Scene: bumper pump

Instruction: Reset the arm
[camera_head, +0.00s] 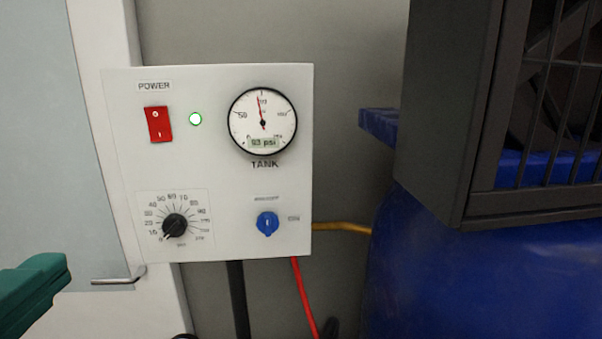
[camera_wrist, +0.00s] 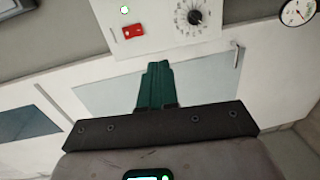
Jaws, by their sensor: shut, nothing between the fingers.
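My gripper (camera_head: 38,282) shows as green fingers at the lower left of the head view, left of the control panel and apart from it. In the wrist view my gripper (camera_wrist: 157,72) has its green fingers closed together with nothing between them. Behind it is a pale door or window panel (camera_head: 45,140) with a small metal handle (camera_head: 118,281). The rest of my arm is outside the head view.
The white control panel (camera_head: 215,190) carries a red power switch (camera_head: 158,123), a lit green lamp (camera_head: 195,119), a tank gauge (camera_head: 263,122), a black dial (camera_head: 175,226) and a blue knob (camera_head: 267,223). A blue tank (camera_head: 450,280) and dark caged housing (camera_head: 450,110) stand at right.

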